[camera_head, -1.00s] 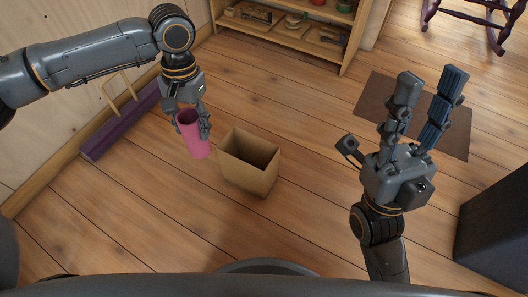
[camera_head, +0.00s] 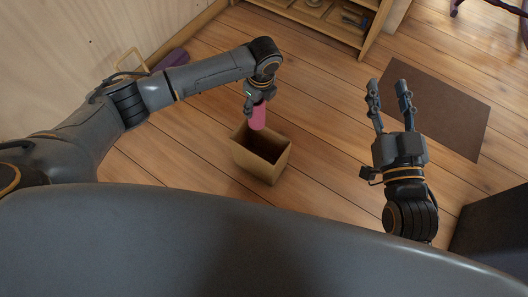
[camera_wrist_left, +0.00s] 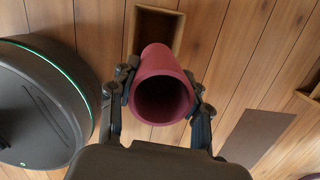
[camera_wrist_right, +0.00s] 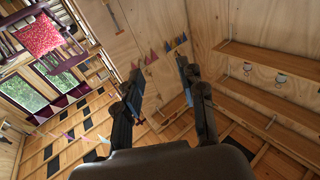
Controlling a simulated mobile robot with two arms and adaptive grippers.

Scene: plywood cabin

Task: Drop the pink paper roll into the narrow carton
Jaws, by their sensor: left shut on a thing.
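The pink paper roll (camera_head: 258,116) is an open tube, held upright in my left gripper (camera_head: 257,103). In the left wrist view the fingers close on both sides of the roll (camera_wrist_left: 160,92). The narrow carton (camera_head: 262,170) is an open brown box standing on the floor. In the head view the roll's lower end overlaps the carton's far rim. In the left wrist view the carton (camera_wrist_left: 166,10) shows partly behind the roll. My right gripper (camera_head: 389,90) is open and empty, with its fingers apart, over the floor to the right.
A dark brown mat (camera_head: 437,105) lies on the floor at the right. A wooden shelf (camera_head: 330,22) stands at the back. A dark block (camera_head: 495,225) is at the lower right. Bare floor surrounds the carton.

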